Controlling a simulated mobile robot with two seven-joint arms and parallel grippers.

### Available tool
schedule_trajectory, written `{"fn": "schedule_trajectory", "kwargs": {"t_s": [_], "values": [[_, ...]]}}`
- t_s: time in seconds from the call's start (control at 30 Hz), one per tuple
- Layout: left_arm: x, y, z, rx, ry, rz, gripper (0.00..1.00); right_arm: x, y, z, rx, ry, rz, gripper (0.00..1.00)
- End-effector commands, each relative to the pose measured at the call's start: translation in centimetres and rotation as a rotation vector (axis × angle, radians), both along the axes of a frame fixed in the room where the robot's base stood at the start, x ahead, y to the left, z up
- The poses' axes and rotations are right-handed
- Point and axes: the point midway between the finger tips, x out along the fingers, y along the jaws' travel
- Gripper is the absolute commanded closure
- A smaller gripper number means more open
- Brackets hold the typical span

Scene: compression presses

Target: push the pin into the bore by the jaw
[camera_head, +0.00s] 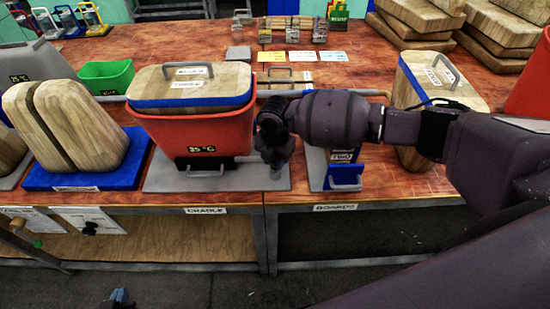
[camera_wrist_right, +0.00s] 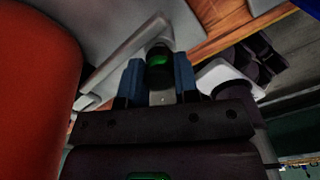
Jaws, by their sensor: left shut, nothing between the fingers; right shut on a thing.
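My right gripper (camera_head: 277,160) points down at the front right corner of the grey cradle plate (camera_head: 240,184), beside the red bin. In the right wrist view its blue fingers (camera_wrist_right: 159,80) are shut around the pin, a dark piece with a green part (camera_wrist_right: 159,62). The bore is hidden, and I cannot tell how deep the pin sits. My left gripper (camera_head: 118,296) is low at the bottom edge, shut and empty.
The red bin (camera_head: 225,132) with a wooden lid stands close left of the right gripper. A blue-edged board stand (camera_head: 345,178) is close on its right. A wooden block on a blue base (camera_head: 90,178) stands left. Knobbed pins (camera_head: 90,228) lie at the lower shelf.

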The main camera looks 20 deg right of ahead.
Motion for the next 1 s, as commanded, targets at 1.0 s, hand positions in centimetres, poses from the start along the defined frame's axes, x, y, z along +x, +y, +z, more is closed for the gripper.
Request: {"fn": "schedule_trajectory", "kwargs": {"t_s": [1.0], "values": [[-0.2, 0.0, 2.3, 0.0, 0.002, 0.002, 1.0, 0.0, 0.0, 2.4, 0.0, 0.0, 0.0, 0.96]]}}
